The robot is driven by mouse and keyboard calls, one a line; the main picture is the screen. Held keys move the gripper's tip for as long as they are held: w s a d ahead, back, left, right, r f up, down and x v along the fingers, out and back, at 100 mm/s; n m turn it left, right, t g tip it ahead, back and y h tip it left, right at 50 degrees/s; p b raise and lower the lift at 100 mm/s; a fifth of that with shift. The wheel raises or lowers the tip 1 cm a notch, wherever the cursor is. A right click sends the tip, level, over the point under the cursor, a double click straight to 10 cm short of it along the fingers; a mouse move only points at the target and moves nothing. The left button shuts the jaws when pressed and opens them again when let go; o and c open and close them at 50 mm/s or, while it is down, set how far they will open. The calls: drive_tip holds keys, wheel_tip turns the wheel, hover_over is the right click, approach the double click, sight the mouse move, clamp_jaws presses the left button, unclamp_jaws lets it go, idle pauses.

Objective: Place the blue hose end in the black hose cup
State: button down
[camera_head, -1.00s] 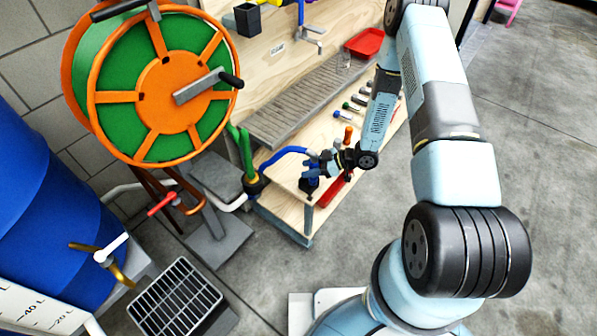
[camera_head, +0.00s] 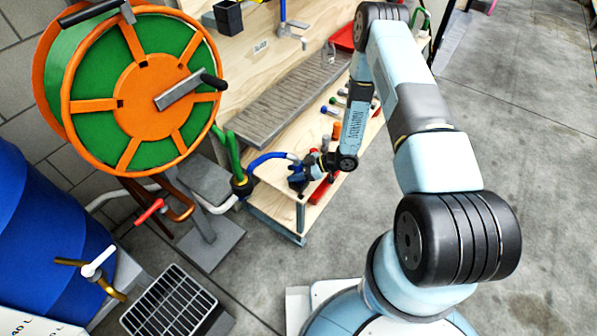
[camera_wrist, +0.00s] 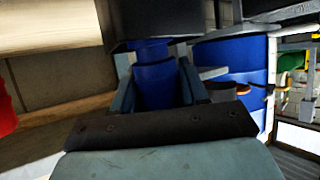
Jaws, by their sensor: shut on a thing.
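My gripper (camera_head: 299,172) is at the near left corner of the wooden bench, shut on the blue hose end. The blue hose (camera_head: 262,159) runs from it left to a fitting by the reel stand. In the wrist view the blue hose end (camera_wrist: 156,85) sits between my two grey fingers. A black block (camera_wrist: 155,18) lies directly beyond it; I cannot tell what it is or whether they touch. A square black cup (camera_head: 228,17) is fixed on the wooden back board, well apart from my gripper, and looks empty.
The bench (camera_head: 275,205) carries a grey slatted rack (camera_head: 285,95), several coloured tools and a red tray (camera_head: 343,38). A green and orange hose reel (camera_head: 140,90), a blue barrel (camera_head: 40,240) and a drain grate (camera_head: 170,302) stand left. Floor at right is clear.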

drive_tip(key=shift+f, duration=0.45)
drive_tip(key=c, duration=0.6)
unclamp_jaws()
